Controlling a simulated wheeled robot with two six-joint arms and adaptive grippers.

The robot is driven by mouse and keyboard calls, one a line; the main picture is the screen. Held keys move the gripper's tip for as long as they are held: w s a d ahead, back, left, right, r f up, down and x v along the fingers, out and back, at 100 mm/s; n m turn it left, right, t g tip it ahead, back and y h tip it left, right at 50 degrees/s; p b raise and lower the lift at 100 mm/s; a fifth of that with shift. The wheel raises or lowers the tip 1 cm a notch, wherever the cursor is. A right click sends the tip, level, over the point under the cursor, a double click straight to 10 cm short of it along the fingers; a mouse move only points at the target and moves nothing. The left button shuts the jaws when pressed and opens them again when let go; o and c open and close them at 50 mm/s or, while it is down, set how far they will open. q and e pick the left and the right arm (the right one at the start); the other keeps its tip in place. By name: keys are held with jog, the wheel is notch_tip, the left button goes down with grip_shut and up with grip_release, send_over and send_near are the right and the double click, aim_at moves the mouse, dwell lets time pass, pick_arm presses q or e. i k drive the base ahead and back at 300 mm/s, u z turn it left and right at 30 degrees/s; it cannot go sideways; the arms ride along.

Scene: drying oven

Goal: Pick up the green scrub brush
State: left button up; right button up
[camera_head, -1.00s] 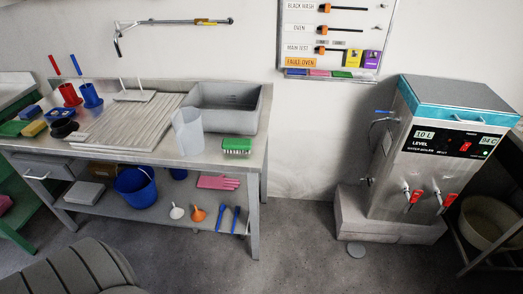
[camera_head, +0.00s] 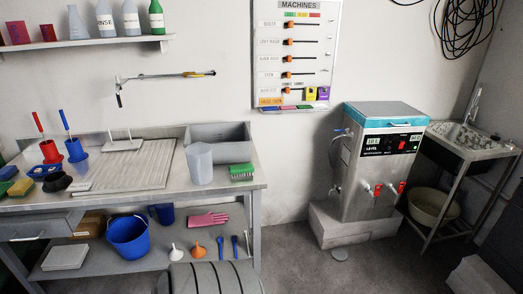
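The green scrub brush (camera_head: 241,171) sits on the right part of the steel workbench (camera_head: 215,188), close to its right edge. It has a green top and paler bristles below. A translucent white pitcher (camera_head: 199,164) stands just to its left, and a grey sink basin (camera_head: 232,148) is behind it. Neither of my grippers is in view.
A steel boiler (camera_head: 372,163) stands on a block to the right, with a sink stand (camera_head: 463,147) beyond it. A lower shelf holds a blue bucket (camera_head: 128,236) and pink gloves (camera_head: 208,220). The floor between bench and boiler is clear.

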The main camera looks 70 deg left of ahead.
aim_at(241, 169)
jog(key=u, duration=0.2)
jog(key=i, duration=1.25)
jog(key=u, duration=0.65)
jog(key=i, duration=1)
jog(key=u, duration=1.55)
jog(key=i, duration=0.75)
jog(key=u, duration=0.85)
